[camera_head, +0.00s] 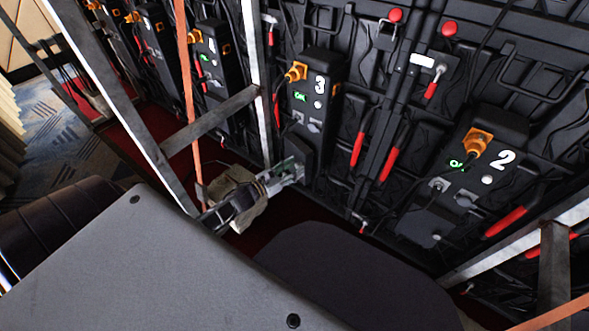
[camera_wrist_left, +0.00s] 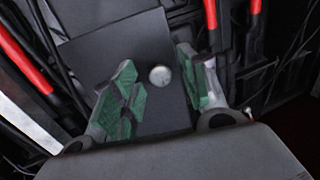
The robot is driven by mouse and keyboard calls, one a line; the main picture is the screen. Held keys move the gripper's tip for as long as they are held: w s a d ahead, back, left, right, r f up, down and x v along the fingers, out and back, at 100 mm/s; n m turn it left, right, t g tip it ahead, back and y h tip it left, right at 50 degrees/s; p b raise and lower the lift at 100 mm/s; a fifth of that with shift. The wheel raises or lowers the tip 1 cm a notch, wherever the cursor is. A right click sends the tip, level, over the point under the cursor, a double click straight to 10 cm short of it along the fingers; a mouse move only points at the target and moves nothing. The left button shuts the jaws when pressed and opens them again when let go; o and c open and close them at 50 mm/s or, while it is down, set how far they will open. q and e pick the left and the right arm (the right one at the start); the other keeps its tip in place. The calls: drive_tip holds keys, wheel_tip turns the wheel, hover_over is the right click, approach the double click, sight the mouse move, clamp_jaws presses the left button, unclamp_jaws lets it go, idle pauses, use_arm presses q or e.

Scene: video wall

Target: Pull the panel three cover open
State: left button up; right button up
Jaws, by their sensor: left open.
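Panel three (camera_head: 318,92) is a black box marked with a white 3, with an orange plug and a small green display, on the wall in the head view. Its lower part reaches down to my left gripper (camera_head: 292,170). In the left wrist view a flat dark grey cover (camera_wrist_left: 120,48) carries a round silver knob (camera_wrist_left: 160,75). My left gripper (camera_wrist_left: 160,90) is open, with one green-padded finger on each side of the knob. The fingers are apart from the knob. The cover's lower end is hidden by the gripper body. My right gripper is in neither view.
Panel two (camera_head: 485,150) stands to the right, and more panels stand to the left. A metal frame post (camera_head: 256,70) and an orange strap (camera_head: 186,80) are close to my left arm. Red handles (camera_head: 389,163) and cables line the wall.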

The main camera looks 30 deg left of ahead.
use_arm(q)
drive_tip(key=shift+w+d, duration=0.1)
drive_tip(key=shift+w, duration=0.2)
drive_tip(key=shift+c, duration=0.4)
clamp_jaws()
